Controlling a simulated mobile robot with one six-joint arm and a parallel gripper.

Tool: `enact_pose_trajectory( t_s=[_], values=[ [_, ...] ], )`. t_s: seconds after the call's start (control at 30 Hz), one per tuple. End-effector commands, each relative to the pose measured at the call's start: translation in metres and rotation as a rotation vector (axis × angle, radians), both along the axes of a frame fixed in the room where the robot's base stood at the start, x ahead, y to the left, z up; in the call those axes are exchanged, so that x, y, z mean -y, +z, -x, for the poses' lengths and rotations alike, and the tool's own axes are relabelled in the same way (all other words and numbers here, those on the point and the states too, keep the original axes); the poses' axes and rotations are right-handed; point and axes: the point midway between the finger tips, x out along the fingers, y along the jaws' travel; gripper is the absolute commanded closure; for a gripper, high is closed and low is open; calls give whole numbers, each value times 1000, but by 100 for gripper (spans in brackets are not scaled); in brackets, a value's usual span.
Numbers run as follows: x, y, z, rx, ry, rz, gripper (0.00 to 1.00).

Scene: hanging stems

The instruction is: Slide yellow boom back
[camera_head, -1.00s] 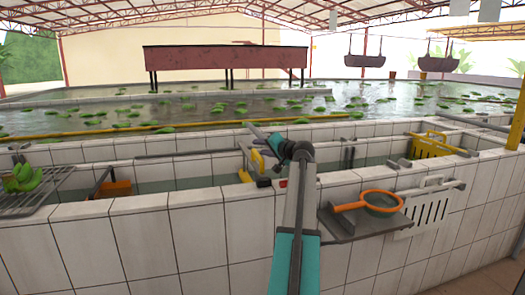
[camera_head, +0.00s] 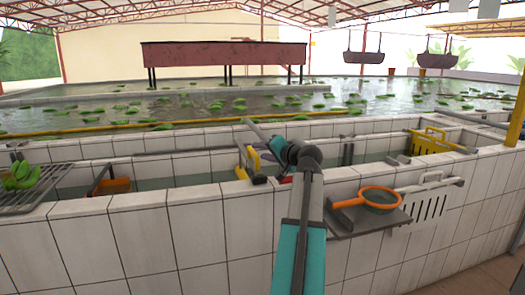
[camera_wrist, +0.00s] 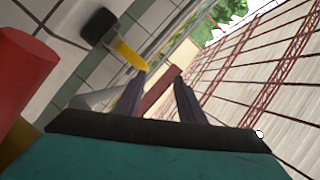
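The yellow boom (camera_head: 105,128) is a long thin bar lying across the pond, just beyond the tiled wall, from the left edge to right of centre in the head view. My gripper (camera_wrist: 158,76) has its two dark fingers apart in the wrist view, with nothing seen between them. The boom cannot be made out surely in the wrist view. A short yellow piece on a black block (camera_wrist: 98,27) shows beyond the left finger.
A tiled channel runs in front of the pond. An orange net (camera_head: 380,199) lies on a grey shelf at right. A yellow crate (camera_head: 432,142) sits in the channel. A wire rack (camera_head: 30,202) with green fruit is at left. A red cylinder (camera_wrist: 22,70) is close by in the wrist view.

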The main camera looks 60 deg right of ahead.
Motion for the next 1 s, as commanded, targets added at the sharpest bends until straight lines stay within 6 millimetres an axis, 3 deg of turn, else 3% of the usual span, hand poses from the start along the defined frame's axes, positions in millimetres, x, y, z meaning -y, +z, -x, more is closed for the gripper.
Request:
enact_pose_trajectory(
  t_s=[0.3,1.0],
  values=[
    [-24,2,18,1,-2,1,64],
    [-31,1,22,-17,15,15,64]
  ],
)
